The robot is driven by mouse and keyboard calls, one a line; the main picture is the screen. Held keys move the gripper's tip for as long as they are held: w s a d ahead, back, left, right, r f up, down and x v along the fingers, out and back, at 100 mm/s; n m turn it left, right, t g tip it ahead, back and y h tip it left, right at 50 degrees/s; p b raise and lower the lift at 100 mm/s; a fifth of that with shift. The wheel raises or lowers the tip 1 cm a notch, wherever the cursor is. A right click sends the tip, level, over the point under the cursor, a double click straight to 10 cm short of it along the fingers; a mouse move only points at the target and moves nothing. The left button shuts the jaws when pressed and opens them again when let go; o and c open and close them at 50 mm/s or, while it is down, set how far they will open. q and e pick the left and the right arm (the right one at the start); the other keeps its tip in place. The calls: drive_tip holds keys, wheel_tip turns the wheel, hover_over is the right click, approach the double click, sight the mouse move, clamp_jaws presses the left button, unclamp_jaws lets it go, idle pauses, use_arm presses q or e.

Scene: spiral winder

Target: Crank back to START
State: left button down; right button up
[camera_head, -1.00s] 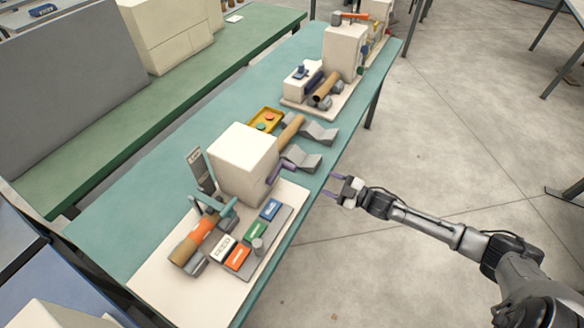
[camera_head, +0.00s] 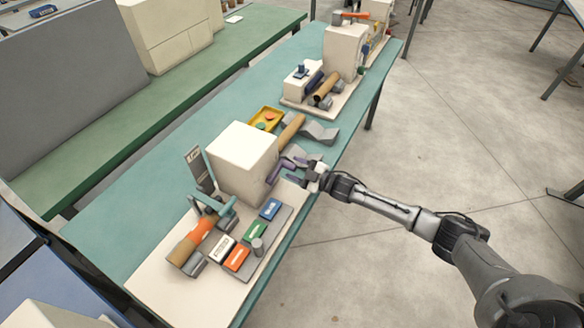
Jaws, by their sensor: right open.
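The winder is a cream box (camera_head: 242,160) on a pale base board (camera_head: 150,283) on the near part of the teal bench. A dark purple handle-like part (camera_head: 273,172), perhaps the crank, sticks out from its right side. My right gripper (camera_head: 293,171) is open just right of this part, its fingers pointing left at it. I see nothing held; whether the fingers touch the part I cannot tell. A brown tube with an orange band (camera_head: 199,238) lies in front of the box. I cannot make out a START mark. My left gripper is not in view.
Grey V-shaped rests (camera_head: 318,132) and a yellow tray (camera_head: 265,118) lie beyond.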

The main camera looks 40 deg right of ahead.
drive_tip(key=shift+x, duration=0.85)
clamp_jaws()
